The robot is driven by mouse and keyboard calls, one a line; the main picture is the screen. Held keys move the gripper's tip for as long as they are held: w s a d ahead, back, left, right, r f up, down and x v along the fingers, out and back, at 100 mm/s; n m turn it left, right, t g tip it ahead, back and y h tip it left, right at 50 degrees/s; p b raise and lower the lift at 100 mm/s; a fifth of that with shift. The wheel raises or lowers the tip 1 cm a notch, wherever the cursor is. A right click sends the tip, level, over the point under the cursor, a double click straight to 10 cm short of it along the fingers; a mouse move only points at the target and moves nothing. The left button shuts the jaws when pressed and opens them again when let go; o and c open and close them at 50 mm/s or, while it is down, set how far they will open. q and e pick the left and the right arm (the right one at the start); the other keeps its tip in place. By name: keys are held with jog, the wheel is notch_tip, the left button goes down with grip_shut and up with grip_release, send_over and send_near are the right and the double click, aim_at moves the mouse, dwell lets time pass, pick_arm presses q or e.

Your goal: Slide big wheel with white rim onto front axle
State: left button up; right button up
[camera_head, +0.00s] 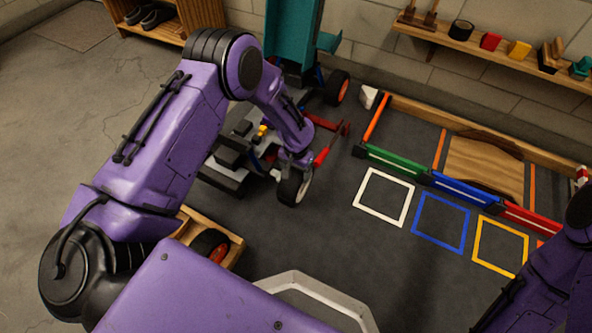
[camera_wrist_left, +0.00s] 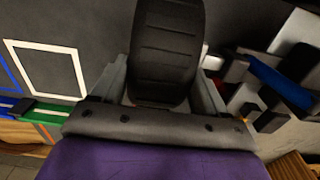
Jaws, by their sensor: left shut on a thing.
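My left gripper (camera_head: 296,168) is shut on a big black wheel (camera_head: 293,188), whose pale rim shows at its right edge in the head view. In the left wrist view the wheel (camera_wrist_left: 168,45) stands between the two grey fingers, tread towards the camera. The grey and black racecar (camera_head: 228,157) is just left of and behind the wheel, partly covered by my left arm. Its parts also show at the right of the left wrist view (camera_wrist_left: 275,85). The front axle cannot be made out, nor whether the wheel touches it. My right gripper is out of view.
A wheel with a red hub (camera_head: 210,246) lies in a wooden tray (camera_head: 238,250) below the car. Another wheel (camera_head: 337,88) stands near a teal structure (camera_head: 290,40). White, blue and yellow squares (camera_head: 384,197) mark the dark mat. A shelf (camera_head: 480,42) is on the wall.

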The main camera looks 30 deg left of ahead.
pick_arm(q)
send_over(278, 173)
jog(key=shift+p, duration=0.45)
dwell(2.1)
jog(key=o, duration=1.5)
jog(key=shift+o, duration=0.2)
notch_tip(278, 173, up, 11)
jog(key=p, duration=0.5)
jog(key=shift+f, duration=0.15)
